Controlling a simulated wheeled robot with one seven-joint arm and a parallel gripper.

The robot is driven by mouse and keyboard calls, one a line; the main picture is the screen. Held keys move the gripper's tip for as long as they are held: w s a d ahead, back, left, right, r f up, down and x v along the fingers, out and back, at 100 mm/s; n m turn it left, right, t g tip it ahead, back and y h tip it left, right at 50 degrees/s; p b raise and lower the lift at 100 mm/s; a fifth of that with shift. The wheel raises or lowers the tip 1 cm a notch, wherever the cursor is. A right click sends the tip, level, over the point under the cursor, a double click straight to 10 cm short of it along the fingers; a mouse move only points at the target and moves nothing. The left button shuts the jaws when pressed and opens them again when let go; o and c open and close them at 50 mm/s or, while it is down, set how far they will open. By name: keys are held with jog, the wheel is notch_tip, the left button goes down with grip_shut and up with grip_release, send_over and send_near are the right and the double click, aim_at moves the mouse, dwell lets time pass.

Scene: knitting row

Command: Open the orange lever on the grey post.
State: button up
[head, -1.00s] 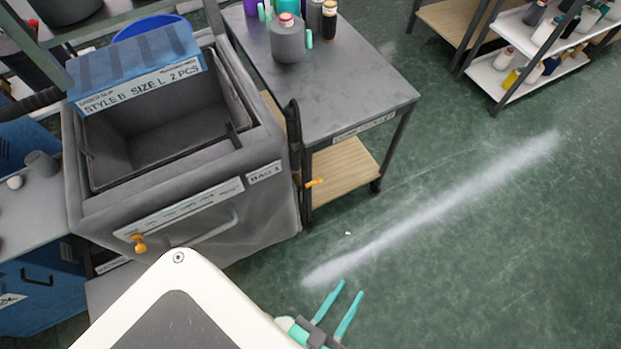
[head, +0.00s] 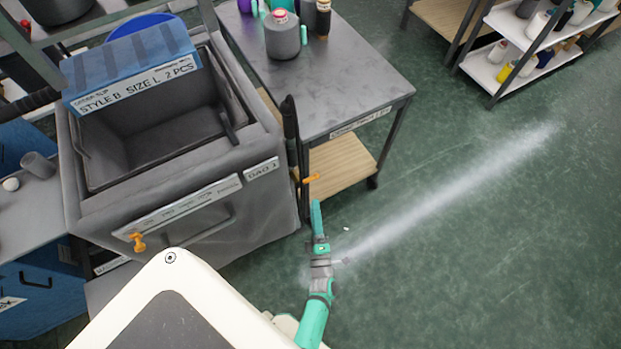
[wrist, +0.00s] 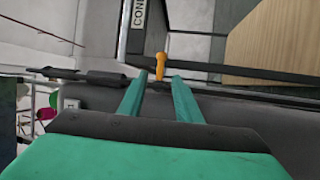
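The orange lever (head: 311,178) sticks out to the right from the dark grey post (head: 292,130) between the grey bin and the table. In the wrist view the lever (wrist: 160,66) shows just beyond the fingertips, in line with the gap between them. My gripper (head: 316,203) is just below the lever in the head view, its fingers seen nearly edge-on. In the wrist view my gripper (wrist: 158,77) has its two green fingers apart with nothing held. Whether the fingertips touch the lever I cannot tell.
The grey fabric bin (head: 250,215) stands left of the post, with another orange fitting (head: 138,242) on its front. The grey table (head: 350,90) with cones stands right and behind, over a wooden lower shelf (head: 340,165). Open green floor (head: 450,270) lies to the right.

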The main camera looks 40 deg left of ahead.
aim_at(311, 178)
jog(key=x, duration=1.1)
jog(key=shift+s+a, duration=0.15)
jog(key=shift+a, duration=0.05)
grip_shut()
